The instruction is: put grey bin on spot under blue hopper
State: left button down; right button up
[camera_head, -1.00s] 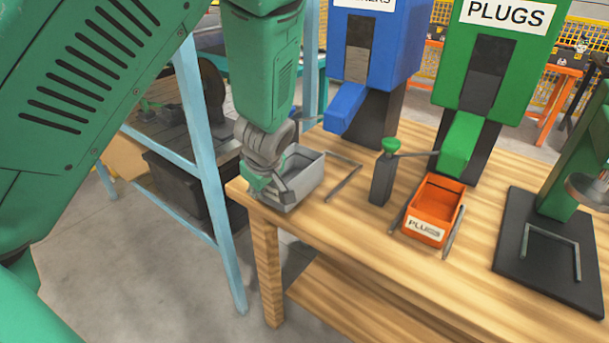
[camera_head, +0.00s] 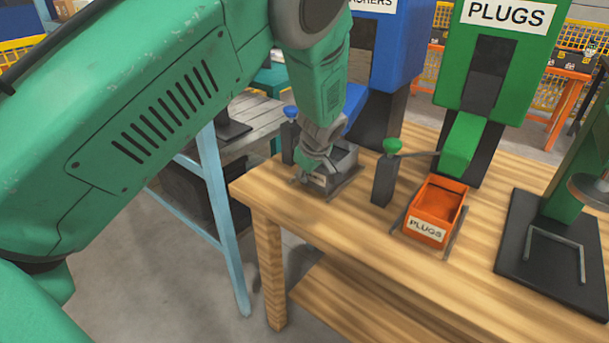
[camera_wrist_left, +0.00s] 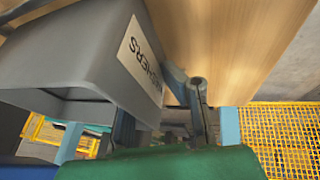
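The grey bin (camera_head: 342,165) sits at the spot under the blue hopper (camera_head: 392,50), low at the tabletop, between thin metal guide rails (camera_head: 350,183). The hopper's blue chute (camera_head: 354,108) is just behind it, partly hidden by my arm. My left gripper (camera_head: 316,172) is at the bin's front left and appears shut on its wall. In the left wrist view the grey bin (camera_wrist_left: 75,50) with its WASHERS label (camera_wrist_left: 140,62) fills the left side, with my gripper's fingers (camera_wrist_left: 160,115) at its labelled wall. Exact finger contact is partly hidden. My right gripper is not in view.
The wooden table (camera_head: 300,220) is clear at its front left. A green-knobbed post (camera_head: 385,175) stands right of the bin. An orange PLUGS bin (camera_head: 435,210) sits under the green hopper (camera_head: 497,60). A black-based press (camera_head: 550,250) stands at the right.

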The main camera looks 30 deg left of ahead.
pick_arm(q)
jog(key=shift+w+d+f, duration=0.1)
jog(key=shift+d, duration=0.2)
jog(key=c, duration=2)
grip_release()
jog(key=shift+w+d, duration=0.1)
jog(key=shift+d, duration=0.05)
jog(key=shift+o, duration=1.4)
jog(key=shift+a, duration=0.9)
jog(key=d+p+v, duration=0.1)
jog(key=v, duration=1.1)
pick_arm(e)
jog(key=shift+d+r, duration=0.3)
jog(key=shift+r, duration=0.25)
